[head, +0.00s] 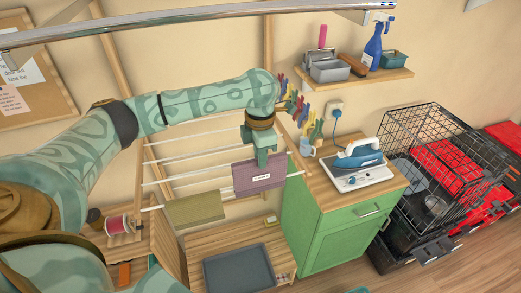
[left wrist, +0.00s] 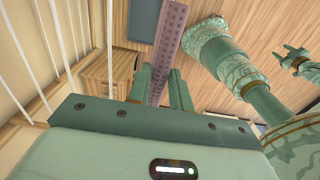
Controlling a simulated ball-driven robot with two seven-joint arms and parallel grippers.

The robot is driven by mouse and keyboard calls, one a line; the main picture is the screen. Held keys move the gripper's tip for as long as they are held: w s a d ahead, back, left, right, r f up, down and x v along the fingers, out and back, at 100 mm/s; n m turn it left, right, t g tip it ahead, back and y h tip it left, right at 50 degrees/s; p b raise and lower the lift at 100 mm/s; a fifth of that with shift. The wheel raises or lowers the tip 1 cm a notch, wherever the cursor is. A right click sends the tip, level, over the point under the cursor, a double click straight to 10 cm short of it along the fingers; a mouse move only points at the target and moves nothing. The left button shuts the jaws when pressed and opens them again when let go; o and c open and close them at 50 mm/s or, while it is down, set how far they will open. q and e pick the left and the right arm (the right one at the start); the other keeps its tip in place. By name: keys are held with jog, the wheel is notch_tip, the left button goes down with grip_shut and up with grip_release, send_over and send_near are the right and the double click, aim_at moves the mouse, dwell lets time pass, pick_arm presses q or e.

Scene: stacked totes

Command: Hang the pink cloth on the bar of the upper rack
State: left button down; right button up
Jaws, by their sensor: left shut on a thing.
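My left gripper (head: 262,158) points down and is shut on the top edge of the mauve-pink cloth (head: 246,180), which has a small white label. In the left wrist view the cloth (left wrist: 168,35) runs as a narrow strip between the fingers. The cloth hangs at the right end of a wall rack with several white rods (head: 188,154). I cannot tell whether it touches a rod. An olive cloth (head: 195,208) hangs over the front rod to its left. A thick metal bar (head: 190,22) crosses the top of the head view. My right gripper (left wrist: 297,60) looks small in the left wrist view; its jaw state is unclear.
A green cabinet (head: 335,225) with an iron (head: 360,155) on top stands right of the cloth. Coloured pegs (head: 293,105) hang near my left wrist. A grey tray (head: 238,270) lies on the low wooden table below. A black wire crate (head: 435,165) stands far right.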

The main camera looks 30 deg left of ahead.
aim_at(260, 177)
pick_arm(q)
jog(key=shift+f+b, duration=1.7)
jog(key=shift+f, duration=2.5)
jog(key=c, duration=1.2)
grip_release()
